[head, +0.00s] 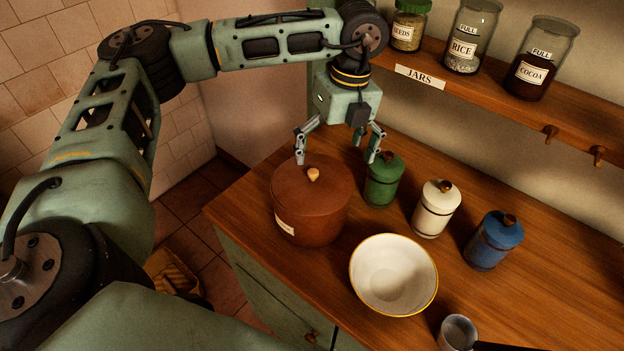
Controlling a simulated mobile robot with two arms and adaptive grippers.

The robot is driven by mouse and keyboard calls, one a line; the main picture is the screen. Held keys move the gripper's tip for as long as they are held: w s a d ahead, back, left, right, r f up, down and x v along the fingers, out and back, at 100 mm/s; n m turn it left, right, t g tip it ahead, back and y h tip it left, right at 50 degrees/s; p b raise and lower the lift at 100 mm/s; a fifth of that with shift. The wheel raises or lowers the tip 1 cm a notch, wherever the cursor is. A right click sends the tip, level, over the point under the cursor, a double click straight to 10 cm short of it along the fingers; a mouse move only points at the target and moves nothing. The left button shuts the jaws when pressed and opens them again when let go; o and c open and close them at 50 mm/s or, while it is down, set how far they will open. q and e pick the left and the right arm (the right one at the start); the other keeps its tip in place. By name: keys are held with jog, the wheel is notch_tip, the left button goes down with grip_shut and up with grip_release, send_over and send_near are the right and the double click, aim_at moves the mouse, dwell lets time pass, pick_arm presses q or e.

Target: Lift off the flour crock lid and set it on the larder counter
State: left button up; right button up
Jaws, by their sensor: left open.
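A round brown crock (310,228) stands near the left end of the wooden larder counter (520,312), with a small pale label too small to read. Its brown lid (331,184) sits on top and has a light wooden knob (313,175) in the middle. My left gripper (337,158) is open and empty, pointing down over the lid's far right edge. One finger shows in front of the lid's back rim, the other close to the green canister; the knob is not between them. I cannot tell whether either finger touches anything. My right gripper is out of view.
Green (383,181), cream (436,209) and blue (493,241) canisters stand right of the crock. A white bowl (393,276) is close in front, with a metal pan (458,333) near it. A shelf (480,84) with jars hangs behind. Bare counter lies at the right.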

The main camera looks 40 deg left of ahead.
aim_at(328, 177)
pick_arm(q)
jog(key=f, duration=0.1)
jog(key=f+p, duration=0.1)
jog(key=f, duration=0.2)
jog(key=shift+s, duration=0.25)
jog(key=shift+f, duration=0.2)
jog(key=c, duration=1.9)
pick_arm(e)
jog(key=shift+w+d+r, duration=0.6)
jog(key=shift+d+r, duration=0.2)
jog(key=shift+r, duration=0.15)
pick_arm(q)
jog(key=shift+r, duration=0.1)
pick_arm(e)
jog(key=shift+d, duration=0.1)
